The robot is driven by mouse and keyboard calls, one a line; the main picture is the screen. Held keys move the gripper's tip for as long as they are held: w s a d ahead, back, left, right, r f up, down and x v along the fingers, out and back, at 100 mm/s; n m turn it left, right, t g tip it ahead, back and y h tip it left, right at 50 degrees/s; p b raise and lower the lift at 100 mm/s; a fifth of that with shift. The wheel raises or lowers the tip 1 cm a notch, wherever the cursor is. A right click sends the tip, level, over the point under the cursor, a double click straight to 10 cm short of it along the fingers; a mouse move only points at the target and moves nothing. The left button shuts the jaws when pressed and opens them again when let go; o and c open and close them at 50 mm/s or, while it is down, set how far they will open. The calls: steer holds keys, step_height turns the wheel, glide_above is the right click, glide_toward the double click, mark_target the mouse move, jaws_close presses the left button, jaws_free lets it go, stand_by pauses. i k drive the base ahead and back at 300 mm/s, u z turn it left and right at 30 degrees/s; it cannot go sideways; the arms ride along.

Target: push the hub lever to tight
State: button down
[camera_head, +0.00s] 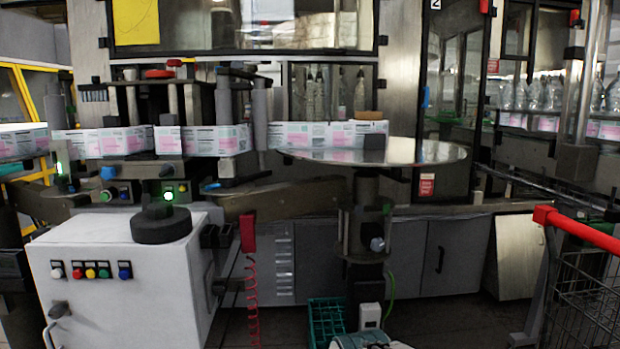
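The round steel reel plate (435,152) stands on a dark post in the middle of the view, at about the height of the label strip behind it. My gripper is not in view; a pale, teal-marked piece at the bottom edge may be part of my arm.
A white control cabinet (120,285) with coloured buttons and a black round top piece (161,224) stands at front left. A red-handled cart (580,226) stands at right. A green crate (326,320) lies under the plate. A coiled red hose (252,290) hangs beside the cabinet.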

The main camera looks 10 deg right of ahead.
mark_target(380, 170)
steer(key=z, duration=0.15)
steer(key=i, duration=0.9)
steer(key=z, duration=0.75)
